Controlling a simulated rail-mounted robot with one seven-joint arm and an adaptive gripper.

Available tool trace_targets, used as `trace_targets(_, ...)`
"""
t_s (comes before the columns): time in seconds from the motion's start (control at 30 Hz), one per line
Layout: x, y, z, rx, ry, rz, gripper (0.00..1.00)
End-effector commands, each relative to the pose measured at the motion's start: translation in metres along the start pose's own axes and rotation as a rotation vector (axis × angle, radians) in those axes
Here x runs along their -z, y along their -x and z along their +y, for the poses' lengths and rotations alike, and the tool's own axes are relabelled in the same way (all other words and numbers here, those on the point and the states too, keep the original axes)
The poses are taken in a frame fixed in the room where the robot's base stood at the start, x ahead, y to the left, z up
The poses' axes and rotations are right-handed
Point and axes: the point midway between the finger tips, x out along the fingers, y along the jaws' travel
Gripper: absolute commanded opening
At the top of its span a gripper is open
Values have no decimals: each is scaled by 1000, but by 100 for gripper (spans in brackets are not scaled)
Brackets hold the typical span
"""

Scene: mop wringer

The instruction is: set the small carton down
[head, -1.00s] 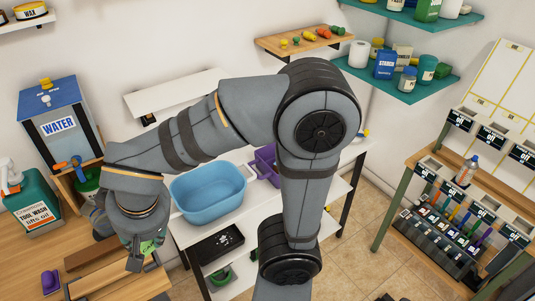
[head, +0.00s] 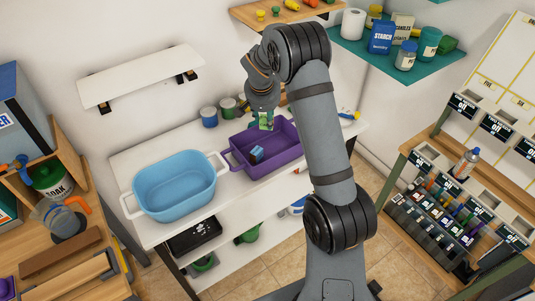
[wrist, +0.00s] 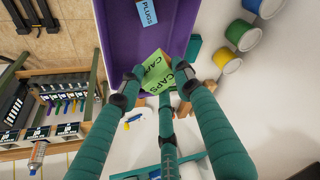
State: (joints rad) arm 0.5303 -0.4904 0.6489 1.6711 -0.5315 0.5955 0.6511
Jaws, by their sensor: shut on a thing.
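The small carton is light green and reads "CAPS" in the wrist view (wrist: 158,72); it shows as a small green block in the head view (head: 265,122). My gripper (wrist: 160,90) has teal fingers and is shut on it. In the head view my gripper (head: 264,110) holds it above the back part of a purple tub (head: 233,158). A blue carton (head: 257,154) lies in the tub and reads "PLUGS" in the wrist view (wrist: 147,12). I cannot tell the exact gap between the green carton and the tub.
A blue basin (head: 175,190) stands left of the tub on the white table (head: 145,160). Several paint cans (head: 209,117) stand behind the tub. A white wall shelf (head: 140,75) and a wooden shelf (head: 245,14) hang above. A wooden bench (head: 85,285) is at left.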

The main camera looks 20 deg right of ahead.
Motion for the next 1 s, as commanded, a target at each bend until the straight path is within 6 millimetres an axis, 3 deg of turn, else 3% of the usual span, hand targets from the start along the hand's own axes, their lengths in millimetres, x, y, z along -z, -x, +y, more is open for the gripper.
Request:
trace_targets(0.1, 14, -31, 20, -21, -56, -4, 8)
trace_targets(0.3, 19, -59, 36, -36, -92, -4, 8)
trace_targets(0.5, 5, -95, 38, -37, -94, -6, 8)
trace_targets(1.0, -14, -145, 37, -35, -96, -2, 8)
